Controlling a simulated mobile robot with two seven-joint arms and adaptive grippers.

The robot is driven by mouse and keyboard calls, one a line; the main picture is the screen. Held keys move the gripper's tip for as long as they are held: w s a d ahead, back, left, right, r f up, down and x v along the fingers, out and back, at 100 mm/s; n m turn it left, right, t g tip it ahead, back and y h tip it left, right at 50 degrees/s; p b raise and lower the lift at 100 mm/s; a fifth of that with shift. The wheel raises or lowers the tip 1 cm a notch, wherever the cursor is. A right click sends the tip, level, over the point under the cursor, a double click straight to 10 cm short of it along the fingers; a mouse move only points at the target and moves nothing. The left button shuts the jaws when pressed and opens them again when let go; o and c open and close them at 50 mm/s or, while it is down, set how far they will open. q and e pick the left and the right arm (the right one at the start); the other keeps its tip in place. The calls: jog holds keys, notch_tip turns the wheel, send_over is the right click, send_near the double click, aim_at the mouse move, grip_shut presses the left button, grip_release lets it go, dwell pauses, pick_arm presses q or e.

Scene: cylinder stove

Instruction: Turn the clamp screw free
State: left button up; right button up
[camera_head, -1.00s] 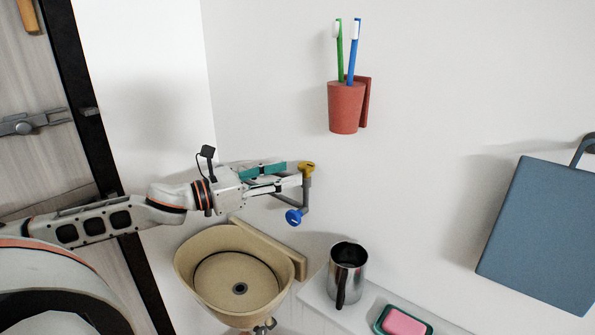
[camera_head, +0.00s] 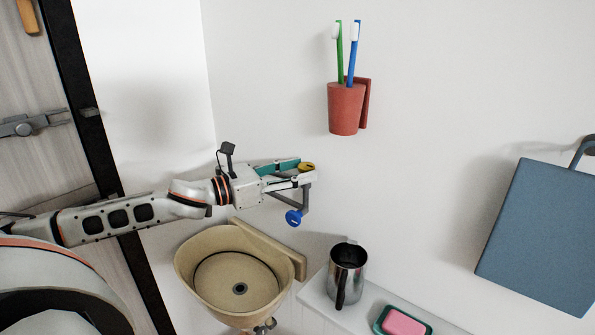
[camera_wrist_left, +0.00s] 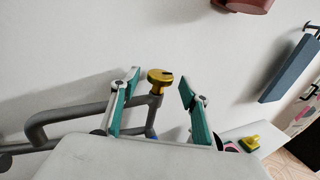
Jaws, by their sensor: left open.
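A round yellow knob (camera_head: 306,167) sits on top of a grey bent pipe (camera_head: 306,197) at the wall, with a blue round knob (camera_head: 294,217) lower on it. I cannot tell for sure which part is the clamp screw; the yellow knob is the screw-like part at my gripper. My left gripper (camera_head: 306,173) is open, its fingers on either side of the yellow knob. In the left wrist view the yellow knob (camera_wrist_left: 160,77) stands between the spread teal-padded fingers (camera_wrist_left: 158,92), with gaps showing on both sides. My right gripper is not in view.
A beige basin (camera_head: 196,283) is below the gripper. A metal jug (camera_head: 347,270) and pink soap (camera_head: 402,323) stand on a white ledge (camera_head: 318,297). A red toothbrush cup (camera_head: 345,108) hangs above; a blue-grey board (camera_head: 540,235) hangs at right. The wall between is clear.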

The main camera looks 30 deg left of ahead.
pick_arm(q)
jog(key=c, duration=1.1)
jog(key=shift+d+n+y, duration=0.1)
jog(key=shift+n+y, duration=0.2)
jog(key=shift+y, duration=0.1)
jog(key=n+t+y, duration=0.1)
jog(key=y, duration=0.1)
jog(key=n+y, duration=0.2)
jog(key=shift+s+d+r+t+y, duration=0.1)
jog(key=shift+s+d+t+y, duration=0.05)
jog(key=shift+d+t+y, duration=0.2)
jog(key=shift+w+d+n+g+y, duration=0.1)
jog(key=shift+d+n+g+y, duration=0.35)
jog(key=shift+n+y, duration=1.55)
jog(key=shift+w+d+n+g+y, duration=0.15)
jog(key=shift+n+g+y, duration=0.85)
jog(key=shift+y, duration=1.7)
jog(key=shift+w+d+n+g+y, duration=0.1)
jog(key=shift+d+n+g+y, duration=0.25)
jog(key=shift+n+y, duration=1.75)
jog(key=shift+g+y, duration=0.25)
jog(key=shift+y, duration=0.2)
